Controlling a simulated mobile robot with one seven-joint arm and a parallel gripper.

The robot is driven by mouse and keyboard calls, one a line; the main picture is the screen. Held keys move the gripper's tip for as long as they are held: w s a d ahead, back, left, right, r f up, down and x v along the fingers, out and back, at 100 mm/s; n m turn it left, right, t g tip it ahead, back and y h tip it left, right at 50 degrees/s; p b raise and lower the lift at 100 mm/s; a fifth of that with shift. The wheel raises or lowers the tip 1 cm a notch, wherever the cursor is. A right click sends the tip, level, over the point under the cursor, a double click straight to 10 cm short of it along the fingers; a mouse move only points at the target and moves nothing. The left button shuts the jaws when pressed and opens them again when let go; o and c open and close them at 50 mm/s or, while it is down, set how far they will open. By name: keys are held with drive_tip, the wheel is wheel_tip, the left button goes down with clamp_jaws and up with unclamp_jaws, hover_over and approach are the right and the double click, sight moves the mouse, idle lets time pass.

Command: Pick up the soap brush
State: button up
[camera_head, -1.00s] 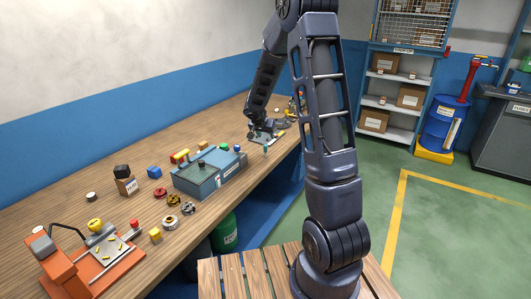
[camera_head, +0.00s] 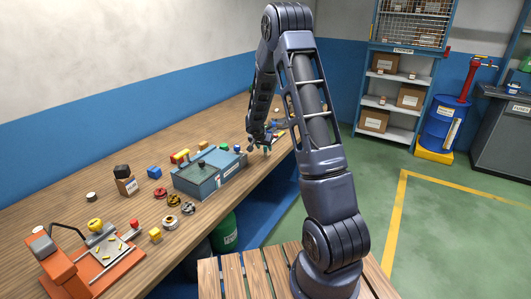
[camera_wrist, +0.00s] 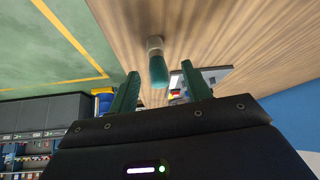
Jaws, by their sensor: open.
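The soap brush appears to be the small upright piece (camera_wrist: 158,70) in the wrist view, with a teal end and a pale base on the wooden bench. It lies between my gripper's two green fingers (camera_wrist: 160,80), with a gap on each side. My gripper is open, and no contact with the brush shows. In the head view my gripper (camera_head: 259,148) is low over the far right part of the bench, near its front edge. The brush cannot be told apart from the fingers there.
A blue-grey toolbox (camera_head: 208,172) stands on the bench left of my gripper. Small coloured parts and an orange fixture (camera_head: 85,262) lie nearer. Several tools (camera_head: 280,124) lie behind my gripper. The green floor (camera_head: 440,230) right of the bench is clear.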

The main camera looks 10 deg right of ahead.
sight(266, 150)
drive_tip(key=shift+x, duration=2.3)
drive_tip(key=shift+d+r, duration=0.1)
drive_tip(key=shift+d, duration=0.05)
clamp_jaws()
